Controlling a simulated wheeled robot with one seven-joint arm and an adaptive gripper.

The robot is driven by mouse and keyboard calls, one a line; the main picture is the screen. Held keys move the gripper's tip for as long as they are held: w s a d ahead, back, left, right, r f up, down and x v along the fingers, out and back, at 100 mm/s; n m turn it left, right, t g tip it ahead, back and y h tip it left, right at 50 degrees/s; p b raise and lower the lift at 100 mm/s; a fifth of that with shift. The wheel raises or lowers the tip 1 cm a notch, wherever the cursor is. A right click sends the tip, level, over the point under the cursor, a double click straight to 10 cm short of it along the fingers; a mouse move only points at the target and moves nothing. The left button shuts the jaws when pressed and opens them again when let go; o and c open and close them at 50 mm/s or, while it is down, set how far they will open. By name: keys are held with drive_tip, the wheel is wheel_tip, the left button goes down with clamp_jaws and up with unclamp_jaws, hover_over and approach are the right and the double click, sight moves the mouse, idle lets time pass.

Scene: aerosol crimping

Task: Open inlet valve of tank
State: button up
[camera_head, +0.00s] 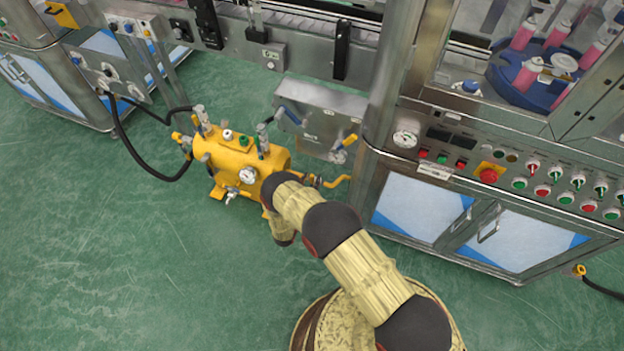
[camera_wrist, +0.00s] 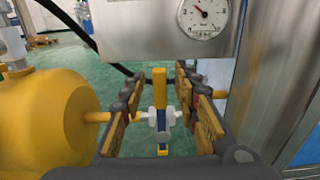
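The yellow tank (camera_head: 240,160) stands on the floor in the head view, with several valves and a gauge on it. Its rounded yellow side (camera_wrist: 60,115) fills the left of the wrist view. A valve (camera_wrist: 158,122) with a pale body and a blue part sits on a yellow pipe beside the tank. Its yellow handle (camera_wrist: 159,88) points upward in the picture. My gripper (camera_wrist: 162,100) is open, with one finger on each side of the valve and handle. I see gaps between fingers and handle. In the head view my arm hides most of the gripper and this valve.
A metal box with a round gauge (camera_wrist: 202,14) is just beyond the gripper in the wrist view. A metal post (camera_wrist: 265,75) is close on the right. In the head view, a control cabinet (camera_head: 440,200) stands right of the tank. The green floor (camera_head: 100,260) is clear at left.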

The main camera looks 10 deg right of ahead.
drive_tip(key=shift+x, duration=0.75)
drive_tip(key=c, duration=0.3)
drive_tip(key=c, duration=0.4)
clamp_jaws()
